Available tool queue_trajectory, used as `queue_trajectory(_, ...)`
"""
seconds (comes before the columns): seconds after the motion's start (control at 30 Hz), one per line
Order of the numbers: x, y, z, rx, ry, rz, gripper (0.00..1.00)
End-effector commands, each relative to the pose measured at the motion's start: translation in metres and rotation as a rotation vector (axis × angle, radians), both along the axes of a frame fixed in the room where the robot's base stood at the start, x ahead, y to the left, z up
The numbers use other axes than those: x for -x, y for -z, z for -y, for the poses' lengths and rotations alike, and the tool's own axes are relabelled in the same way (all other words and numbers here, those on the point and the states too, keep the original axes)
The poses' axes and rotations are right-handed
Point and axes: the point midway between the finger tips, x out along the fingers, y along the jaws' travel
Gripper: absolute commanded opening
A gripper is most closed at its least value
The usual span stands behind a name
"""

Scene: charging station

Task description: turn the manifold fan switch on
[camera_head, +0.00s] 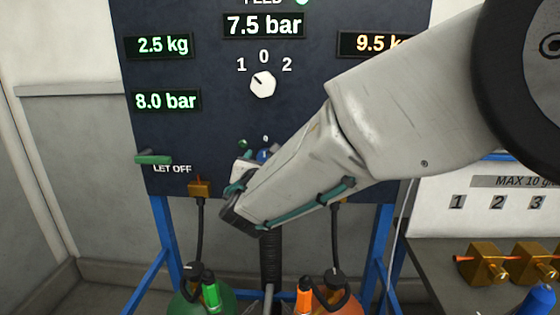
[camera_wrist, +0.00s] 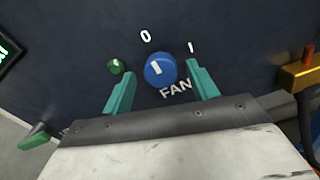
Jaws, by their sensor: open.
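The fan switch is a round blue knob (camera_wrist: 160,70) on the dark panel, above the word FAN in the wrist view. Its white mark points up and slightly left, toward the 0; the 1 is at upper right. My gripper (camera_wrist: 162,80) is open, with one teal finger on each side of the knob. I cannot tell whether the fingers touch it. In the head view the knob (camera_head: 264,155) is partly hidden behind my gripper (camera_head: 246,172). A small green round part (camera_wrist: 115,66) sits left of the knob, close to the left finger.
A white selector knob (camera_head: 263,84) is higher on the panel (camera_head: 200,70). A green LET OFF handle (camera_head: 153,159) juts out at lower left. A brass fitting (camera_head: 200,188) with a hose hangs below. A bench (camera_head: 440,265) with brass blocks (camera_head: 484,264) is at right.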

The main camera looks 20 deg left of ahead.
Motion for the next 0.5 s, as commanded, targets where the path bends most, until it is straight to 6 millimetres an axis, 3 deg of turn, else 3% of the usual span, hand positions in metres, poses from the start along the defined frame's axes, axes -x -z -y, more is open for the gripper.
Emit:
queue_trajectory(0.3,-0.0048,-0.0002,-0.0007,-0.001,0.001,0.0,0.59)
queue_trajectory(0.47,-0.0046,-0.0002,-0.0006,-0.001,0.001,0.0,0.17)
queue_trajectory(0.5,-0.0046,-0.0002,-0.0006,-0.001,0.001,0.0,0.14)
